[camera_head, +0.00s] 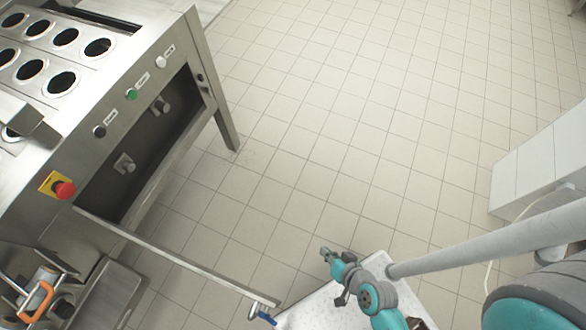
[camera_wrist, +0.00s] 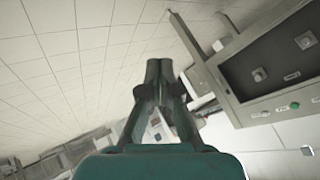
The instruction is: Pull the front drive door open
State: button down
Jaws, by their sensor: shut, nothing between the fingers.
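The filler machine (camera_head: 150,95) stands at the left in the head view. The front drive door (camera_head: 165,255) is swung outward from the machine and seen nearly edge-on as a long thin metal strip. A blue-tipped handle (camera_head: 265,316) is at its outer end. The drive opening (camera_head: 140,150) is uncovered, with knob-like parts inside. It also shows in the wrist view (camera_wrist: 285,62). My gripper (camera_head: 326,254) is over the floor, right of the door's outer end and apart from it. In the wrist view its fingers (camera_wrist: 158,66) are shut and empty.
A red emergency stop (camera_head: 64,189) and labelled buttons (camera_head: 131,94) line the machine's edge. A machine leg (camera_head: 226,118) stands near the opening. An orange-handled part (camera_head: 38,300) is at the lower left. A white cabinet (camera_head: 540,165) stands at the right. Tiled floor between is clear.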

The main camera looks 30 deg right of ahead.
jog(key=w+f+m+y, duration=0.1)
jog(key=w+f+y, duration=0.2)
jog(key=w, duration=0.4)
jog(key=w+f+m+y, duration=0.1)
jog(key=w+f+y, duration=0.15)
jog(key=w, duration=0.55)
jog(key=w+d+r+n+t+y, duration=0.1)
jog(key=w+d+r+n+y, duration=0.1)
jog(key=w+d+r+y, duration=0.85)
jog(key=w+a+r+h, duration=0.2)
jog(key=w+a, duration=0.3)
jog(key=a, duration=0.2)
jog(key=shift+s+a+f, duration=0.1)
jog(key=shift+s+a, duration=0.1)
jog(key=shift+s, duration=0.9)
jog(key=shift+s+a, duration=0.2)
jog(key=shift+s, duration=0.9)
